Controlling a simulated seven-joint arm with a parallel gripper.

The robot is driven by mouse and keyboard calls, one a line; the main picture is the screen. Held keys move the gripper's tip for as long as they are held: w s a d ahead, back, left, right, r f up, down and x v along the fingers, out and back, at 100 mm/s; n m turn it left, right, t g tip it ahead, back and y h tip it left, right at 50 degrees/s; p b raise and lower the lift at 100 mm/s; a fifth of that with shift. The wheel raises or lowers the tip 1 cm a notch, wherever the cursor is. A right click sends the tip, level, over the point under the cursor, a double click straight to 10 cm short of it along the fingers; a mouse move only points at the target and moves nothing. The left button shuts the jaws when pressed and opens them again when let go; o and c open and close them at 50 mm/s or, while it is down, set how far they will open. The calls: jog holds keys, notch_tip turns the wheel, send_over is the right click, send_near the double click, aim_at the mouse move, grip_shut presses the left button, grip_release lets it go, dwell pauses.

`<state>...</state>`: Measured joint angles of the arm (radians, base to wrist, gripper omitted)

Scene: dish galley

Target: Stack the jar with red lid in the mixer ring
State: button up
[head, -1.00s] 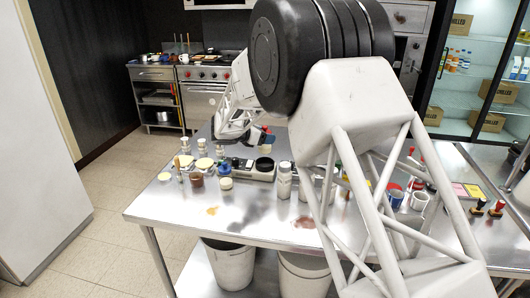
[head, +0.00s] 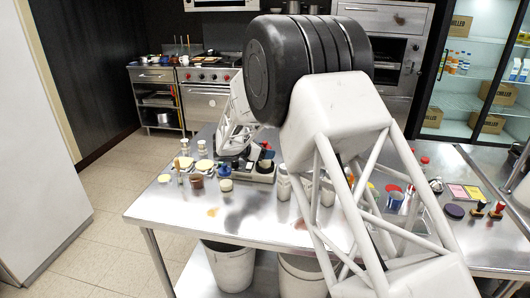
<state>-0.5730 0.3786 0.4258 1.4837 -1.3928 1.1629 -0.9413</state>
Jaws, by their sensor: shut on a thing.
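My gripper (head: 238,158) is low over the far side of the steel table, at the back of a grey mixer (head: 262,178) with dark round parts on top. Its fingertips are small and partly hidden by my own arm. A small red patch shows at the gripper's right side, which fits the jar with red lid (head: 265,146); the jar's body is hardly visible. The gripper is shut on it. I cannot tell whether the jar touches the mixer ring.
White bottles (head: 284,187) stand to the right. A blue cup (head: 395,200) is farther right.

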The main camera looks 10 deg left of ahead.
jog(key=shift+f, duration=0.4)
jog(key=o, duration=1.1)
jog(key=shift+r, duration=0.1)
jog(key=shift+r, duration=0.2)
jog(key=v, duration=1.2)
jog(key=shift+f, duration=0.1)
